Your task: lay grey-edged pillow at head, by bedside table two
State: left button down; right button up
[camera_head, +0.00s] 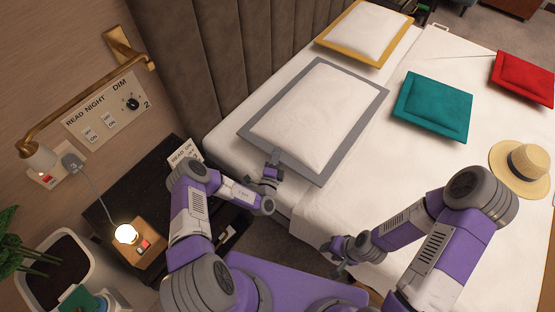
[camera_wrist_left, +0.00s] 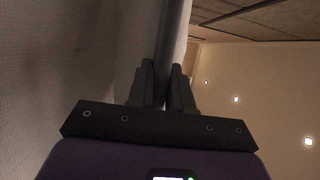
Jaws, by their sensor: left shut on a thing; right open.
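The grey-edged pillow (camera_head: 305,112) is white with a grey border. It lies on the white bed (camera_head: 345,215) at the headboard end, near the bedside table (camera_head: 120,205) with the "2" wall panel. My left gripper (camera_head: 272,165) is at the pillow's near edge, shut on its grey border. In the left wrist view, the fingers (camera_wrist_left: 165,85) pinch the grey edge (camera_wrist_left: 174,40). My right gripper (camera_head: 340,262) is open and empty, low beside the bed's near edge. Its fingertips are small in the head view.
A yellow-edged pillow (camera_head: 366,33) lies beyond at the headboard (camera_head: 225,60). A teal cushion (camera_head: 434,106), a red cushion (camera_head: 526,78) and a straw hat (camera_head: 522,170) lie on the bed.

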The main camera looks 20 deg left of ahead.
pick_arm(q)
notch_tip(320, 180, down, 3)
jog(key=shift+f+b, duration=0.15)
jog(key=shift+b, duration=0.55)
jog(key=c, duration=1)
grip_release()
jog(key=shift+c, duration=0.2)
jog(key=shift+s, duration=0.1)
